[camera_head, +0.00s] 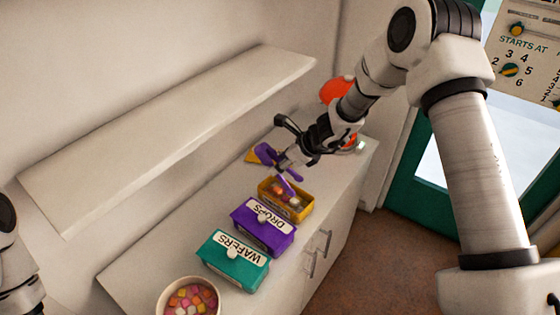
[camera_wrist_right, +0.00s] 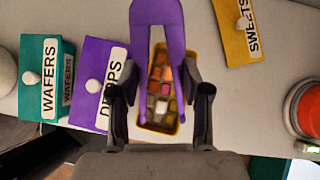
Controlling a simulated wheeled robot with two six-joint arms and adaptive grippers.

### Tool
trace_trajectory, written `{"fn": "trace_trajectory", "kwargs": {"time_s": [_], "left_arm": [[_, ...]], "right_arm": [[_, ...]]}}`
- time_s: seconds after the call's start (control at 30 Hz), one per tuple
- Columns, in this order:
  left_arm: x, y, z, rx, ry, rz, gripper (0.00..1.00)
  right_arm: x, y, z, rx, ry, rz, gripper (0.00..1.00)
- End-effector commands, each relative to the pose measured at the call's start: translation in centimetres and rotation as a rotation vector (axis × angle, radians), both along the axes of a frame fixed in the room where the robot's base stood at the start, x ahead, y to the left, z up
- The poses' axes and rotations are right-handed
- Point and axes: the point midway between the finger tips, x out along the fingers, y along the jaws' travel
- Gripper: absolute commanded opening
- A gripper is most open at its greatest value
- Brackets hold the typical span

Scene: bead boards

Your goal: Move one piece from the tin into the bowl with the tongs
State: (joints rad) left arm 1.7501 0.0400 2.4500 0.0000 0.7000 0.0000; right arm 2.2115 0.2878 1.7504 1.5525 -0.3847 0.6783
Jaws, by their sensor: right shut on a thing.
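My right gripper (camera_head: 290,158) is shut on purple tongs (camera_head: 287,184). In the right wrist view, the tong arms (camera_wrist_right: 158,22) reach over the yellow tin (camera_wrist_right: 158,128). In the head view the open yellow tin (camera_head: 301,213) holds several small coloured pieces, and the tong ends are over or at it. I cannot tell whether they touch or grip a piece. The white bowl (camera_head: 160,299) is at the bottom edge of the head view and contains several pink, yellow and red pieces. My left gripper is out of view; part of my left arm shows at the left edge.
The closed purple DROPS tin (camera_head: 262,240) and the teal WAFERS tin (camera_head: 230,266) stand between the yellow tin and the bowl. A yellow SWEETS lid (camera_wrist_right: 238,35) lies beside the open tin. A red rounded object (camera_head: 336,89) stands behind my right gripper. A shelf (camera_head: 170,130) overhangs the wall side.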

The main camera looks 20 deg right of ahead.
Motion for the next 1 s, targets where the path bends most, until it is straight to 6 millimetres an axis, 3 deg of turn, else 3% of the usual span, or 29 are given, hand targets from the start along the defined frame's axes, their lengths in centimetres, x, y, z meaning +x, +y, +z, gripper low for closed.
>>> {"fn": "trace_trajectory", "kwargs": {"time_s": [0.6, 1.0], "left_arm": [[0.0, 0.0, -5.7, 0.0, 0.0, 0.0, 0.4], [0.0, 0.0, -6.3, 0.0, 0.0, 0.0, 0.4]], "right_arm": [[0.0, 0.0, -6.3, 0.0, -0.001, 0.001, 0.39], [0.0, 0.0, -6.8, 0.001, -0.001, 0.0, 0.39]]}}
